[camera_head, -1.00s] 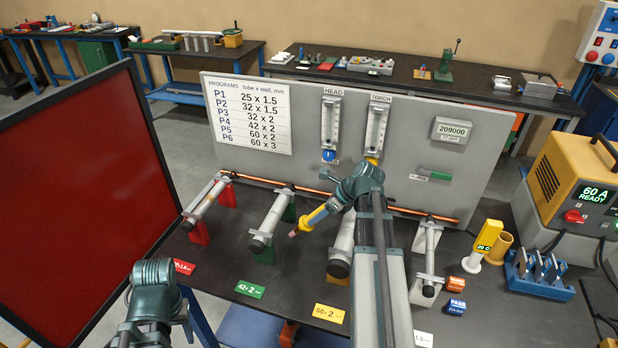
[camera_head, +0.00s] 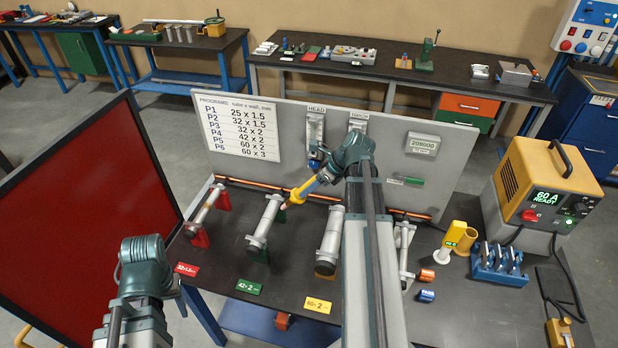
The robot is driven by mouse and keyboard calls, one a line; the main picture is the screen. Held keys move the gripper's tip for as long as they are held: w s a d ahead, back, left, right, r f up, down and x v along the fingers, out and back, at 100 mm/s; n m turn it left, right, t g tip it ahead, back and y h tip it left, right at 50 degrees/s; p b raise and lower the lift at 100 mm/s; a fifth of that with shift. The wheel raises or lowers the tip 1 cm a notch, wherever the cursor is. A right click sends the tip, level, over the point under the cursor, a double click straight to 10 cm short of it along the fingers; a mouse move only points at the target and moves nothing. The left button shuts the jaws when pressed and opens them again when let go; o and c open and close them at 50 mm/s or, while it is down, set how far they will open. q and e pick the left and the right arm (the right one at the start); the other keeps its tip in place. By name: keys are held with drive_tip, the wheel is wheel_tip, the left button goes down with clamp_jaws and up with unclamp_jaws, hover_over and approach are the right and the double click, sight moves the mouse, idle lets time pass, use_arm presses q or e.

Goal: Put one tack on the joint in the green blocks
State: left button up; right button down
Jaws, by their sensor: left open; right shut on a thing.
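The tube assembly in green blocks (camera_head: 265,226) lies on the bench behind the green "42 x 2" label (camera_head: 249,288). It slopes from a dark front end up toward the back panel; the joint line is too small to make out. My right gripper (camera_head: 324,176) is shut on the yellow torch (camera_head: 303,191), whose pinkish tip points down and left, close to the right side of this tube. I cannot tell whether the tip touches it. My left gripper (camera_head: 172,292) is low at the left, away from the tubes; its fingers are hardly visible.
My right arm partly hides another tube (camera_head: 404,250). A copper pipe (camera_head: 268,184) runs along the grey panel (camera_head: 300,140). A red screen (camera_head: 80,210) stands left; the yellow welder (camera_head: 548,190) reads 60 A READY.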

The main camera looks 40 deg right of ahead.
sight(293, 201)
drive_tip(key=shift+w+f, duration=0.1)
drive_tip(key=shift+f, duration=0.1)
drive_tip(key=b+x, duration=0.4)
drive_tip(key=x, duration=0.1)
drive_tip(key=shift+f+b, duration=0.15)
drive_tip(key=shift+b, duration=0.2)
drive_tip(key=shift+w+a+f+b, duration=0.4)
drive_tip(key=shift+w+f+b, duration=0.05)
drive_tip(key=shift+f+b, duration=0.05)
drive_tip(key=shift+b+x, duration=0.8)
drive_tip(key=shift+x, duration=0.2)
idle(1.1)
drive_tip(key=shift+s+a, duration=0.1)
drive_tip(key=shift+a, duration=0.05)
idle(2.9)
idle(0.5)
